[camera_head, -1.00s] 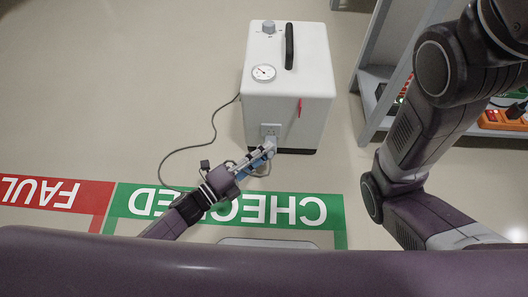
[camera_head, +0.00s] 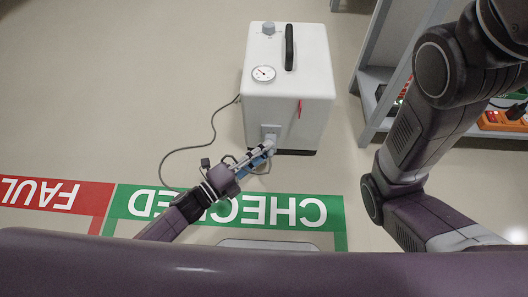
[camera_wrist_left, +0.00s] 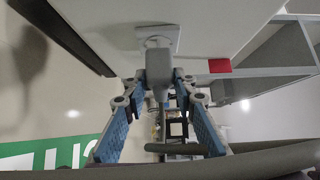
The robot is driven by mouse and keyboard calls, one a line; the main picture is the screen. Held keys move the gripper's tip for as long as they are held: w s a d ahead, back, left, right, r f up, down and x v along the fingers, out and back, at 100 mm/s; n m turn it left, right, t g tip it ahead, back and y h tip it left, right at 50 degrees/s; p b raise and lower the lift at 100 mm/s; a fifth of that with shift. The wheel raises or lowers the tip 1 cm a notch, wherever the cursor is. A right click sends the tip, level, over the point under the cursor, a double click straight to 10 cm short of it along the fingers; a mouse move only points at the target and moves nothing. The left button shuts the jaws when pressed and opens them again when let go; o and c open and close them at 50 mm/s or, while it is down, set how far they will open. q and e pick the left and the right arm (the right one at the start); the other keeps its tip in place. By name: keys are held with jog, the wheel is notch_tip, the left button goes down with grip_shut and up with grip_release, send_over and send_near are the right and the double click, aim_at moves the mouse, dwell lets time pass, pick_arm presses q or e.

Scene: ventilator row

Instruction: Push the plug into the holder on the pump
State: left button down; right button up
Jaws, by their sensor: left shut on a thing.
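The pump (camera_head: 288,90) is a white box with a black handle, a gauge and a grey knob, standing upright on the floor. Its holder (camera_head: 270,131) is a small pale plate low on the front face; it also shows in the left wrist view (camera_wrist_left: 158,36). My left gripper (camera_head: 268,148) is just in front of the holder, its blue-padded fingers shut on the grey plug (camera_wrist_left: 158,66). In the wrist view the plug's far end is at the holder plate; I cannot tell how deep it sits. My right gripper is out of view.
A grey cable (camera_head: 183,150) loops on the floor left of the pump. A green CHECKED strip (camera_head: 300,210) and a red FAULTY strip (camera_head: 60,194) lie in front. A grey shelf (camera_head: 372,80) with an orange power strip (camera_head: 500,121) stands right.

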pick_arm(q)
jog(key=shift+w, duration=0.8)
jog(key=shift+w, duration=0.1)
dwell(0.5)
jog(key=c, duration=1.5)
grip_release()
jog(key=v, duration=1.2)
